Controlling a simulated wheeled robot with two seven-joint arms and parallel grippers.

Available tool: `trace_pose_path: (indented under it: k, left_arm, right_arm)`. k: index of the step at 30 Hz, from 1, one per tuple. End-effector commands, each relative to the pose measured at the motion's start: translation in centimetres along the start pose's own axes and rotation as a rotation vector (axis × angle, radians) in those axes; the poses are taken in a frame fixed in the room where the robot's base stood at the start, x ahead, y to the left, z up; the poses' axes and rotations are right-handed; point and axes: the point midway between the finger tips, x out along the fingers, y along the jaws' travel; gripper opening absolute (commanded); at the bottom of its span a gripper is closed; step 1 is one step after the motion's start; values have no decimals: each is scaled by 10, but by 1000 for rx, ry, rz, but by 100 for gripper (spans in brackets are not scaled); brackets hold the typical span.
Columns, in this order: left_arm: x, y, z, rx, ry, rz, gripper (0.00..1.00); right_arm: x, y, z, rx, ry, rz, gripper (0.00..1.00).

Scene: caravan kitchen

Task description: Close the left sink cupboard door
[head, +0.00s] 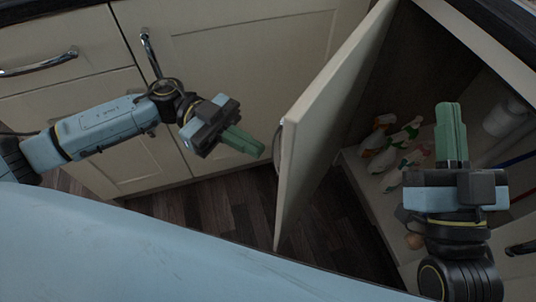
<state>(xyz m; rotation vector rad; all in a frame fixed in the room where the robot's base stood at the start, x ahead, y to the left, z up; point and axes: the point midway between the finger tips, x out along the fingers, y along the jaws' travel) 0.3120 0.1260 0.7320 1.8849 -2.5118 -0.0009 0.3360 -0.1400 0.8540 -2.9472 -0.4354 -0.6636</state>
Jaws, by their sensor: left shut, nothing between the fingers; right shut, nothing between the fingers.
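The left sink cupboard door (318,128) is cream and stands open, swung out toward me, seen nearly edge-on. Its handle (278,150) shows on its left face. My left gripper (262,152) is shut and empty, its green fingers pointing at the door's left face close to the handle; I cannot tell whether they touch. My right gripper (448,106) is shut and empty, its green fingers pointing away from me in front of the open cupboard (352,172), to the right of the door.
Inside the cupboard are several spray bottles (402,138) and a white roll or container (506,116). Closed cream cupboard fronts (240,65) with metal handles (150,52) stand at the left. Dark wood floor (222,210) is free below.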

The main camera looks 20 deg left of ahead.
Motion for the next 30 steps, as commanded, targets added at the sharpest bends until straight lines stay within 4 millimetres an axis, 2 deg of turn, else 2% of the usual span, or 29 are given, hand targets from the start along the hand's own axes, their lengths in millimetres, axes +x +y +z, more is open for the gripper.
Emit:
trace_pose_path:
  k: [3,9,30]
  left_arm:
    - [19,0,2,3,2,1,0]
    - [37,0,1,1,-1,-1,0]
    - [45,-1,-1,-1,0,-8,0]
  right_arm:
    - [-2,-1,-7,1,94,-2,0]
    - [-5,-1,-18,0,193,-4,0]
    - [-3,-1,-20,0,185,-4,0]
